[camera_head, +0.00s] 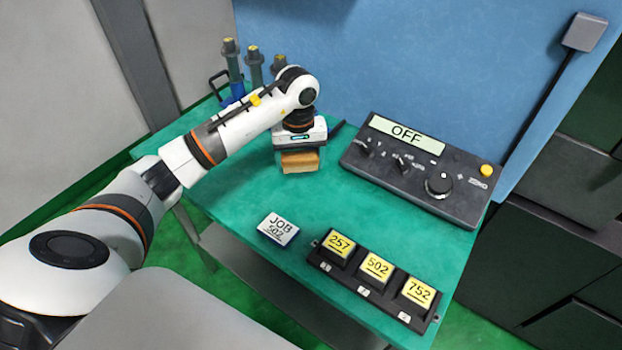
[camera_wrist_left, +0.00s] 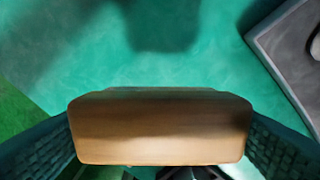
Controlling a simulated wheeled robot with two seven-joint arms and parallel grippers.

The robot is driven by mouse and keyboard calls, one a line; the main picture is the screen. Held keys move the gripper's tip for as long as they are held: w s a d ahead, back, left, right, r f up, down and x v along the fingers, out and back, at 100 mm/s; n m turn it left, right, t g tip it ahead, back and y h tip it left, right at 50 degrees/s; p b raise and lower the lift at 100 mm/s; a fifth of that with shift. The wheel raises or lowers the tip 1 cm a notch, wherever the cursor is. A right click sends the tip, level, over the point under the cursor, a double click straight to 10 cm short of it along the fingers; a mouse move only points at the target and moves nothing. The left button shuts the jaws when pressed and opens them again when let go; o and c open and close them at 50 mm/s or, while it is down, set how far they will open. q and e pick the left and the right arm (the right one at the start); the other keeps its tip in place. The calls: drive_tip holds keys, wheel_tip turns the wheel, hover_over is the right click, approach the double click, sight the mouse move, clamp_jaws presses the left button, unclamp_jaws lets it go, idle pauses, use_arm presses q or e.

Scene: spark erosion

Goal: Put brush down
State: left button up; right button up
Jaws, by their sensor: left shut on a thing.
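The brush (camera_head: 300,161) shows as a light wooden block at the back middle of the green table (camera_head: 235,185). My left gripper (camera_head: 299,150) points down and is shut on it. In the left wrist view the brush's wooden body (camera_wrist_left: 160,127) fills the gap between two dark ribbed fingers. The brush's underside is hidden, and I cannot tell whether it touches the table. My right gripper is not in view.
A control box (camera_head: 418,172) with an OFF display stands to the right. Several dark upright holders (camera_head: 233,68) stand behind my left arm. A JOB 502 card (camera_head: 278,229) and a tray of numbered blocks (camera_head: 374,281) lie in front. Table between them is clear.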

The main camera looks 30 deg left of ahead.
sight(300, 190)
use_arm(q)
drive_tip(key=shift+w+a+f+p, duration=0.3)
drive_tip(key=shift+w+a+f, duration=0.1)
drive_tip(key=shift+w+f, duration=0.15)
drive_tip(key=f, duration=0.2)
drive_tip(key=f+p, duration=0.1)
drive_tip(key=shift+s+f, duration=0.3)
drive_tip(key=shift+f, duration=0.05)
drive_tip(key=shift+w+f, duration=0.1)
drive_tip(key=shift+f, duration=0.6)
wheel_tip(300, 190, down, 3)
drive_tip(key=shift+f+p, duration=0.1)
drive_tip(key=shift+p, duration=0.4)
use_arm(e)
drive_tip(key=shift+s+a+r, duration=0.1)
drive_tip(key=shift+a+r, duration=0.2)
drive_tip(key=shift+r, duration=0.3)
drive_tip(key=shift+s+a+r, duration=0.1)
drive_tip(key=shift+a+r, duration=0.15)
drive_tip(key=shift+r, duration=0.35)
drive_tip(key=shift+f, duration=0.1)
use_arm(q)
drive_tip(key=shift+f+b, duration=0.2)
drive_tip(key=shift+b, duration=0.1)
drive_tip(key=o, duration=1.1)
drive_tip(key=shift+r, duration=0.1)
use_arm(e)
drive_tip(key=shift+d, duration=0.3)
